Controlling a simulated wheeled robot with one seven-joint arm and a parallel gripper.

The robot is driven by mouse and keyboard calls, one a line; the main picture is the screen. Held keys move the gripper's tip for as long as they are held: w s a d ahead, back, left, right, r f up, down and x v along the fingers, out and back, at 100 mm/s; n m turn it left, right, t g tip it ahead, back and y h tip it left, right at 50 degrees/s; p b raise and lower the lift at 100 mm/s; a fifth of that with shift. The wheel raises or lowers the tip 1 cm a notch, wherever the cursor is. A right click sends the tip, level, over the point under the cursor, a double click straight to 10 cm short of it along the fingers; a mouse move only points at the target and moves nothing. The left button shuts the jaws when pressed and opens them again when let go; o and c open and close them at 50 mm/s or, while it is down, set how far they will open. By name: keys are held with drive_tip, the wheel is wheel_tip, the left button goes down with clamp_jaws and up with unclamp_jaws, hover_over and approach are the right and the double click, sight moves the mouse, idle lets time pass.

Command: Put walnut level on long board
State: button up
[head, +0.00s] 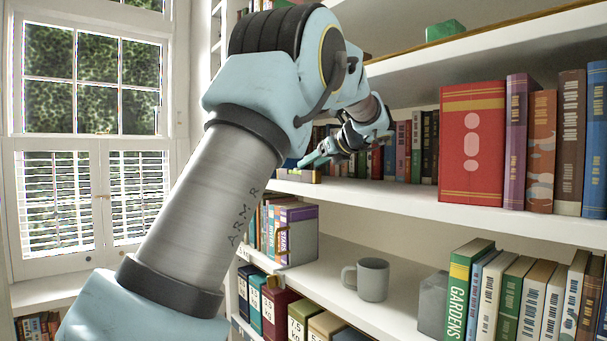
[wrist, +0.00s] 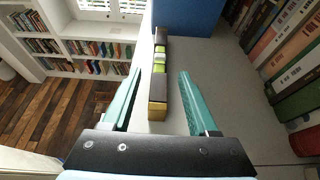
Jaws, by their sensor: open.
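The walnut level (wrist: 158,88), a dark bar with bright green vials and a tan end, lies on the pale shelf in the wrist view. In the head view it shows small near the shelf's left end (head: 304,176). My gripper (wrist: 160,73) is open, with one teal finger on each side of the level and a gap on both sides. In the head view my gripper (head: 317,157) is low over that shelf. I cannot pick out a separate long board in either view.
A blue block-like object (wrist: 185,17) stands at the level's far end. Books (wrist: 285,55) line the shelf on the right. A large red book (head: 471,145) stands further right. The shelf edge drops off to the left. A grey mug (head: 373,280) stands one shelf below.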

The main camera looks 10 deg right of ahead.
drive_tip(key=shift+b+v, duration=0.45)
drive_tip(key=shift+v, duration=2.35)
